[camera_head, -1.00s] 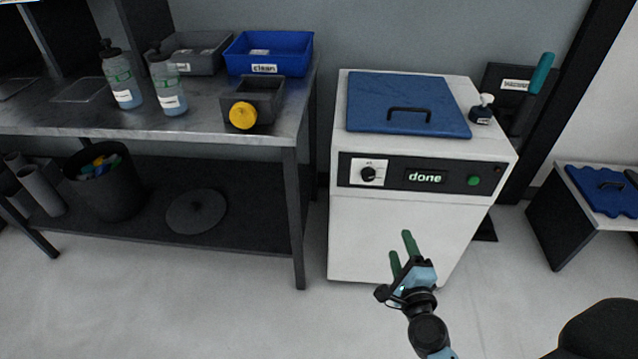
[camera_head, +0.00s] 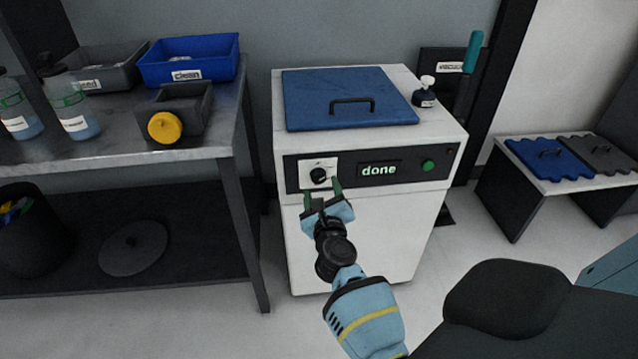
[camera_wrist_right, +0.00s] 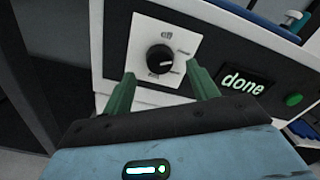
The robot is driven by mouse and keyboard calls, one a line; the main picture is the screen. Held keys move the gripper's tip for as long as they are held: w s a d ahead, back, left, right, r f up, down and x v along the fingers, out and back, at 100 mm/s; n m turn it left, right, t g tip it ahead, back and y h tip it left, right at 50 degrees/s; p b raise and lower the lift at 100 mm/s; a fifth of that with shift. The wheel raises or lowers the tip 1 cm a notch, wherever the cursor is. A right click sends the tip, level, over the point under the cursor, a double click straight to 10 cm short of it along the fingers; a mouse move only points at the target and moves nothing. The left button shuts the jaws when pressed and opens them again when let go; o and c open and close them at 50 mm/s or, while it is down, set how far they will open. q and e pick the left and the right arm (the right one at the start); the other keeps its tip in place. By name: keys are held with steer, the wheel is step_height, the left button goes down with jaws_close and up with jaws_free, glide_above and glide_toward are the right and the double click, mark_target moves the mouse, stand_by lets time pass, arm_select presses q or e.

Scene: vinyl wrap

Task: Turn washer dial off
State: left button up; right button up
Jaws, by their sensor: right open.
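The washer (camera_head: 350,240) is a white cabinet with a blue lid and a black front panel. Its black dial (camera_head: 319,175) sits on a white plate at the panel's left; the display beside it reads "done". In the right wrist view the dial (camera_wrist_right: 160,58) has a pale pointer mark pointing to the right, and "off" appears at the plate's top. My right gripper (camera_head: 322,190) is open, its green fingers just below and either side of the dial. In the wrist view its fingertips (camera_wrist_right: 161,80) are spread with the dial between and beyond them; I see no contact. My left gripper is not in view.
A green button (camera_head: 428,165) is at the panel's right. A dark workbench (camera_head: 150,150) with bottles, a blue bin (camera_head: 190,62) and a grey box with a yellow knob stands left. A low table (camera_head: 560,180) with lids is at right.

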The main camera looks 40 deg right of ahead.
mark_target(320, 180)
steer(key=x, duration=0.3)
steer(key=shift+w, duration=0.1)
steer(key=shift+w+d+b, duration=0.15)
steer(key=shift+w+b, duration=0.05)
steer(key=shift+b, duration=0.1)
steer(key=shift+c, duration=0.6)
steer(key=c, duration=0.9)
steer(key=shift+o, duration=0.2)
steer(key=shift+n, duration=0.3)
